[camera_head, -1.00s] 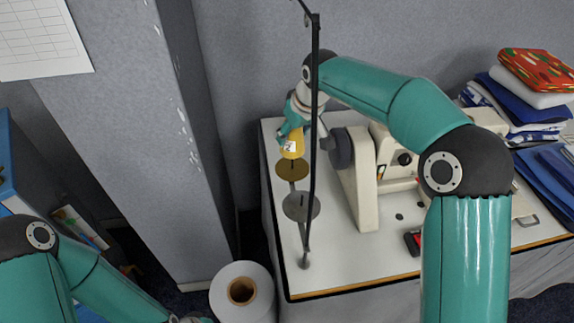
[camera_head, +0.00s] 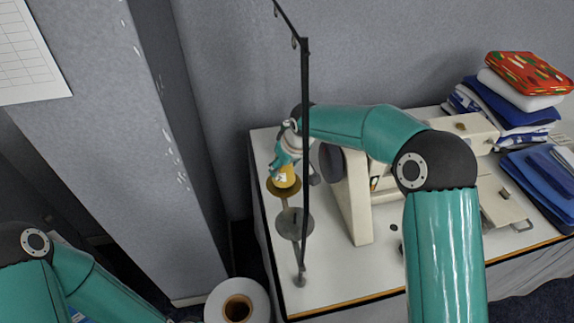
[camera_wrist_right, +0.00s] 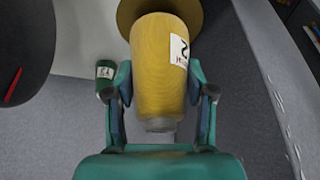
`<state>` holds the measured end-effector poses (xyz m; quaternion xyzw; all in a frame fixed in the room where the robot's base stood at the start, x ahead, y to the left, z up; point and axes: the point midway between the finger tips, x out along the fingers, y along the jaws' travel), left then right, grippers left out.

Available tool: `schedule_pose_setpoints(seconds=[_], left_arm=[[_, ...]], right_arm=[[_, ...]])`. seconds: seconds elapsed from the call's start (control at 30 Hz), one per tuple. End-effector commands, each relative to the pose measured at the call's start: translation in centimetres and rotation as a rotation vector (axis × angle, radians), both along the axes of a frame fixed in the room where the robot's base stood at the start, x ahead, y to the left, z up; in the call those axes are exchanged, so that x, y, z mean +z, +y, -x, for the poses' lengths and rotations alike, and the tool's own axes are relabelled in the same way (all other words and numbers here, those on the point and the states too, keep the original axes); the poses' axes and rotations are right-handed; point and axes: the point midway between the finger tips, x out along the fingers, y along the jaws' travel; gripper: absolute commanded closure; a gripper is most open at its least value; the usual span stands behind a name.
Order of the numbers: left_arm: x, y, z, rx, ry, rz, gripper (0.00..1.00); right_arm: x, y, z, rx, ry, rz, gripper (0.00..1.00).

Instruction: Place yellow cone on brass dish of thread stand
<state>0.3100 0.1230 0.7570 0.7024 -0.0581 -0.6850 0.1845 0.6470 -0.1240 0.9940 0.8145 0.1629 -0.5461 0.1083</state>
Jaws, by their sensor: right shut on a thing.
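The yellow cone (camera_head: 286,177) has a white label. My right gripper (camera_head: 285,166) is shut on it. In the right wrist view the cone (camera_wrist_right: 158,70) sits between the two fingers of the gripper (camera_wrist_right: 160,100), narrow end towards me. The brass dish (camera_head: 274,188) of the thread stand (camera_head: 305,150) lies right under the cone. It also shows behind the cone's far end in the wrist view (camera_wrist_right: 128,12). I cannot tell whether cone and dish touch. A grey dish (camera_head: 294,223) is on the stand's near side, empty. My left arm is at the lower left; its gripper is out of view.
A cream sewing machine (camera_head: 352,205) with a dark handwheel (camera_head: 330,163) stands close right of the stand. Folded fabrics (camera_head: 510,95) are stacked at the back right. A large white roll (camera_head: 222,300) stands below the table's left edge. A grey pillar (camera_head: 150,200) is at left.

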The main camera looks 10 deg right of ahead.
Motion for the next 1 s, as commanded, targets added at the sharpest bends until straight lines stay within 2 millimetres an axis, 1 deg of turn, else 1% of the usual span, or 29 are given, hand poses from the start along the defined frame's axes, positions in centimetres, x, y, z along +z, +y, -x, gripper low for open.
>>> schedule_pose_setpoints(seconds=[0.1,0.4,0.43,0.5,0.57,0.87,1.0], left_arm=[[0.35,0.00,-0.01,0.000,0.000,0.000,0.58],[0.12,0.00,-0.01,0.000,0.000,0.000,0.58],[0.19,0.00,-0.01,0.000,0.000,0.000,0.58],[0.21,0.00,-0.01,0.000,0.000,0.000,0.58],[0.21,0.00,-0.01,0.000,0.000,0.000,0.58],[0.26,0.00,-0.01,0.000,0.000,0.000,0.58],[0.05,0.00,-0.01,0.000,0.000,0.000,0.58]], right_arm=[[-0.87,0.06,0.00,0.001,-0.002,0.000,0.88],[-1.14,0.10,-0.02,0.002,-0.003,0.000,0.88],[-1.11,0.10,0.00,0.002,-0.002,-0.001,0.41],[-1.08,0.11,0.00,0.002,-0.002,-0.001,0.30],[-1.08,0.11,0.00,0.002,-0.001,-0.001,0.21],[-1.02,0.13,0.00,0.002,-0.001,-0.001,0.21],[-0.45,0.03,0.14,0.002,-0.004,-0.001,0.21]])
